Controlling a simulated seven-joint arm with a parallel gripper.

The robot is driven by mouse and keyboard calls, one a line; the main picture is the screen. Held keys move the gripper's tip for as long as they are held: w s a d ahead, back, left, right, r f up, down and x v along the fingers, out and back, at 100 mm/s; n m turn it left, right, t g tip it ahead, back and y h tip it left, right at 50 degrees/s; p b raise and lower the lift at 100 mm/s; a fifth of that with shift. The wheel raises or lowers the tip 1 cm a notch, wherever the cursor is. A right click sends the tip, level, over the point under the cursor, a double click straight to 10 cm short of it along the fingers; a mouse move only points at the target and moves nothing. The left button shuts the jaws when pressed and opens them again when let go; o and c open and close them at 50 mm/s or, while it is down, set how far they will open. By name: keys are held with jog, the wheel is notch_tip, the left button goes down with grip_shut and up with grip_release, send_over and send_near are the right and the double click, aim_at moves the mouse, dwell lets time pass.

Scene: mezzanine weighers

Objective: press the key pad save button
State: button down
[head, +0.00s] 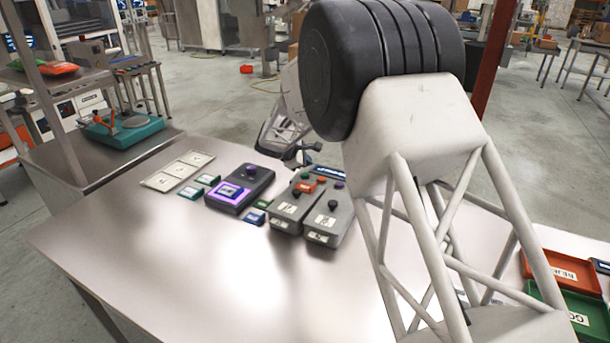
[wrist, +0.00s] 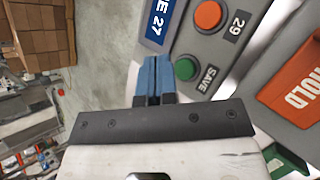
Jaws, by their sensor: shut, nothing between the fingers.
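The save button is a round green button (wrist: 186,69) in the wrist view, with the word SAVE printed beside it. It sits on a grey key pad (wrist: 215,48), below a round orange button (wrist: 207,14) marked 29. My gripper (wrist: 155,66) is shut and empty, its blue fingertips just left of the green button in the picture. I cannot tell their height above the pad. In the head view my gripper (head: 303,157) is small and partly hidden by my arm, over the far side of the grey boxes.
A blue label (wrist: 158,20) reads E 27. An orange HOLD plate (wrist: 293,90) lies beside the pad. The table's front is clear.

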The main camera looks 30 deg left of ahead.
aim_at(306, 175)
jog(key=shift+r, duration=1.55)
